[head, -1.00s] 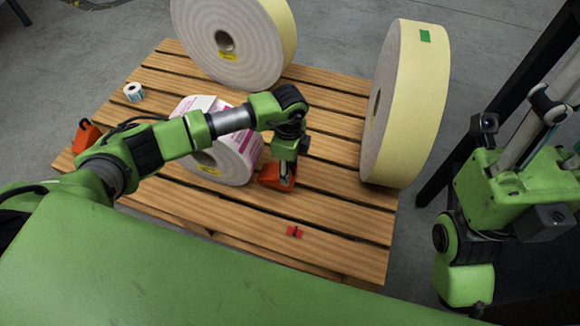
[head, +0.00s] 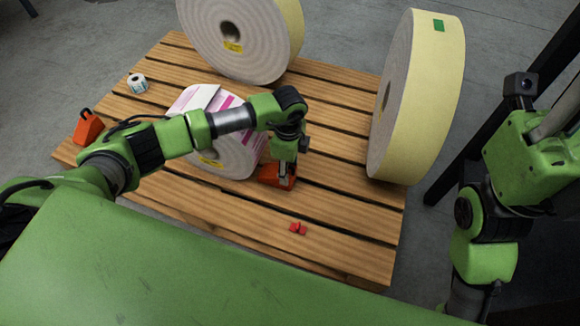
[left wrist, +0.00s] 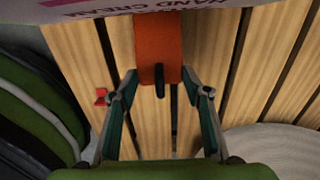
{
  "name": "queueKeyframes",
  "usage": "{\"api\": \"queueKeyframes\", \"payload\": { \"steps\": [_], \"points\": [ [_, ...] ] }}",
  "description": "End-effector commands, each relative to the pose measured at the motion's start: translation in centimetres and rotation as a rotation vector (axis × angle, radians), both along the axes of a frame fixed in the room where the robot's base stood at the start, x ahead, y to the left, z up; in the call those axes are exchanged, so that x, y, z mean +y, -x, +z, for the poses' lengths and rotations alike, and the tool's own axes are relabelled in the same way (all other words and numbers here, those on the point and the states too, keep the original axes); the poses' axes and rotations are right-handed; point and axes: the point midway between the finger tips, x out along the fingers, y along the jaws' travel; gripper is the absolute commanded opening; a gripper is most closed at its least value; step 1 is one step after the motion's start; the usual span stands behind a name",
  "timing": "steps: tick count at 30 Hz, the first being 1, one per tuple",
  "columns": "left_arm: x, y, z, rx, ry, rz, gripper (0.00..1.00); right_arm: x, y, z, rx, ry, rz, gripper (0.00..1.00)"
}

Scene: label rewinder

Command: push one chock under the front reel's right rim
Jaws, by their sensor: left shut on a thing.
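The front reel (head: 238,158), wound with white and pink printed labels, stands on the wooden pallet (head: 345,255). An orange chock (head: 268,174) sits low on the pallet at the reel's right rim, partly behind my gripper. In the left wrist view the chock (left wrist: 157,45) reaches up to the reel's printed edge (left wrist: 190,18); whether they touch is hard to tell. My left gripper (head: 285,180) is shut on the chock, with its fingers (left wrist: 158,88) on either side of its near end. A second orange chock (head: 88,127) stands at the pallet's left edge.
Two big yellow-edged reels stand on the pallet, one at the back (head: 240,40) and one at the right (head: 425,100). A small label roll (head: 137,83) is at the left. A small red piece (head: 298,228) lies near the front edge. Bare slats lie right of the chock.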

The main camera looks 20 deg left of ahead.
Motion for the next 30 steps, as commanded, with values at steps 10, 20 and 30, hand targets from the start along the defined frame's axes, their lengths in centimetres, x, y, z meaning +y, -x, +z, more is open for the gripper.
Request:
{"api": "queueKeyframes", "payload": {
  "steps": [10, 20, 30],
  "points": [
    [0.0, 0.0, 0.0, -0.001, 0.0, 0.0, 0.64, 0.0, 0.0, 0.0, 0.0, 0.0, 0.0, 0.4],
    [-0.1, -0.1, 1.1, -0.002, 0.002, 0.0, 0.64, 0.0, 0.0, 0.0, -0.001, 0.0, 0.0, 0.4],
    [0.0, -0.1, 8.1, -0.004, 0.001, -0.001, 0.64, 0.0, 0.0, 0.0, -0.001, 0.0, 0.0, 0.4]
  ]
}}
